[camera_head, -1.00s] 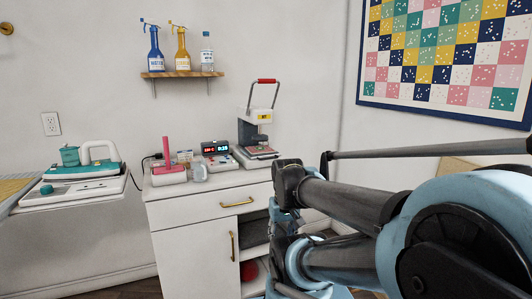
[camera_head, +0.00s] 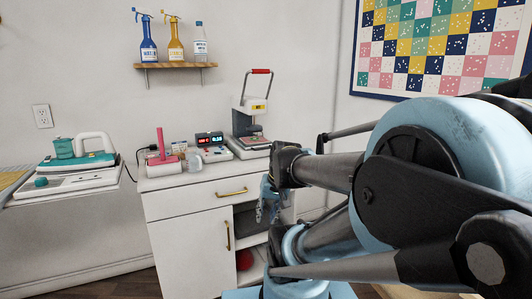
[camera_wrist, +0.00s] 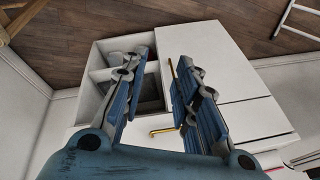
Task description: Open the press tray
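The heat press (camera_head: 253,118) stands on the right end of the white cabinet top in the head view. It has a white head and a raised handle with a red grip. Its tray (camera_head: 255,142) shows as a low plate at the base; how far out it sits is too small to tell. My gripper (camera_head: 266,208) hangs in front of the cabinet, below the top and to the right of the door handle. In the wrist view my gripper (camera_wrist: 161,56) has its two fingers apart with nothing between them. The press is not clearly visible there.
The white cabinet (camera_head: 185,235) has brass handles and open shelves (camera_head: 245,225) at right. On its top are a pink-handled tool (camera_head: 161,150), a small display (camera_head: 209,139) and other items. A teal machine (camera_head: 72,160) stands at left. A wall shelf (camera_head: 178,66) holds bottles.

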